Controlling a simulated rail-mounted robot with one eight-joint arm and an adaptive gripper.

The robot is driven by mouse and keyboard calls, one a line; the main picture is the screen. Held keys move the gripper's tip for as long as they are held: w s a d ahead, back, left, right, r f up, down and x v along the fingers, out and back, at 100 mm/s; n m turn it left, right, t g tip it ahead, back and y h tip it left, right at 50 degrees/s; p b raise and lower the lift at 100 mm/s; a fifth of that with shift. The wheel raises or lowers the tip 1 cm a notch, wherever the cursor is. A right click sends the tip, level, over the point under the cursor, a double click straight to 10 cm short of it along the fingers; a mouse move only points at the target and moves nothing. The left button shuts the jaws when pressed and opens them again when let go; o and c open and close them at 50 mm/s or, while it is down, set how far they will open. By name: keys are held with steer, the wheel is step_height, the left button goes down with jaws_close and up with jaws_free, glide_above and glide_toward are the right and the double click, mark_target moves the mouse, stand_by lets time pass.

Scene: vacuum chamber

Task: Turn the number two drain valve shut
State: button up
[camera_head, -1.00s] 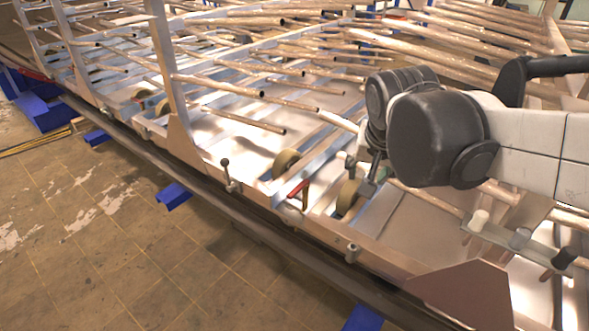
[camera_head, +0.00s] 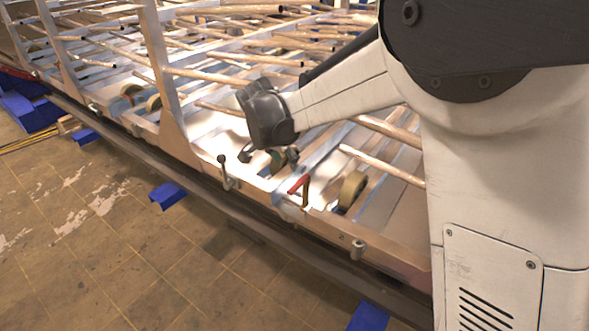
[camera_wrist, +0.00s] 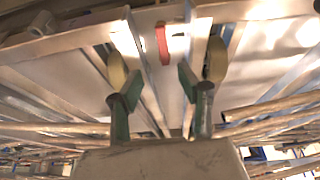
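A valve with a red lever handle (camera_head: 300,185) stands on the front rail of the metal frame. It also shows in the wrist view as a red bar (camera_wrist: 162,43), beyond and between my fingers. I see no number on it. My gripper (camera_head: 270,156) is above the frame, a little left of and behind the red handle. In the wrist view my gripper (camera_wrist: 156,92) has its two green-padded fingers apart, with nothing between them. The fingers do not appear to touch the handle. The gripper body hides part of the frame behind it.
A lever with a dark knob (camera_head: 225,168) stands on the rail to the left. Many pipes (camera_head: 385,165) cross behind.

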mark_target(295, 187)
steer(key=b+x, duration=0.1)
steer(key=x, duration=0.3)
steer(key=b+x, duration=0.1)
steer(key=x, duration=0.4)
steer(key=b+x, duration=0.1)
steer(key=x, duration=0.4)
steer(key=shift+w+a+f, duration=0.15)
steer(key=shift+w+a, duration=0.05)
steer(key=shift+a, duration=0.05)
jaws_close()
